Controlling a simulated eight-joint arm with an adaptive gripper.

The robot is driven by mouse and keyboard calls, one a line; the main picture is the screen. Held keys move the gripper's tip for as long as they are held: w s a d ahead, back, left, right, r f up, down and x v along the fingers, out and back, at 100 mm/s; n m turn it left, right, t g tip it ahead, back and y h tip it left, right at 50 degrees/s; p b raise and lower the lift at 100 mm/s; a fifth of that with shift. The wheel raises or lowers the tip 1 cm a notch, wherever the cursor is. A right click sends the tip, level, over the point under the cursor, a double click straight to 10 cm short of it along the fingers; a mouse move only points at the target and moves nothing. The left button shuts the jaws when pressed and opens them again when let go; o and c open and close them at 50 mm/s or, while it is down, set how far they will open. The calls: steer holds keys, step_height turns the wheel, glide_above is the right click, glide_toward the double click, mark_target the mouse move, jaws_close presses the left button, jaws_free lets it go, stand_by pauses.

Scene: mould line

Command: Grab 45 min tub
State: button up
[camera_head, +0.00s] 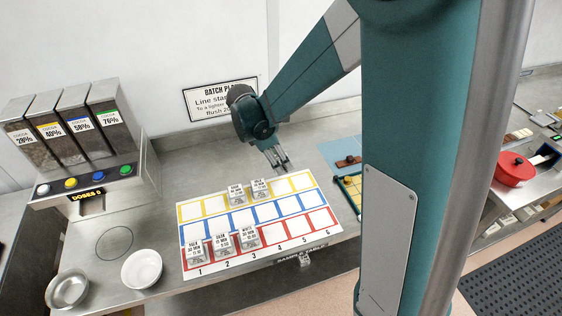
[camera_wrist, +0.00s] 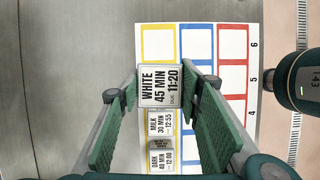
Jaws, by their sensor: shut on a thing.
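A small tub (camera_wrist: 160,85) labelled "WHITE 45 MIN 11:20" is between the fingers of my gripper (camera_wrist: 170,82) in the wrist view. My gripper is shut on it. Its label looks larger than those of the other tubs, so it is nearer the wrist camera. In the head view my gripper (camera_head: 281,163) is just above the back edge of the board, right of two tubs in the yellow row. The held tub cannot be made out clearly there.
The numbered board (camera_head: 205,224) has yellow, blue and red rows. A milk 30 min tub (camera_wrist: 160,123) and a dark 40 min tub (camera_wrist: 160,157) stand close by. Several tubs stand front left. A white bowl (camera_head: 142,269) and cocoa dispensers (camera_head: 68,130) are left.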

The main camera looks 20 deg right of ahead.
steer(key=shift+r+p, duration=1.4)
steer(key=shift+r, duration=1.85)
steer(key=shift+s, duration=0.1)
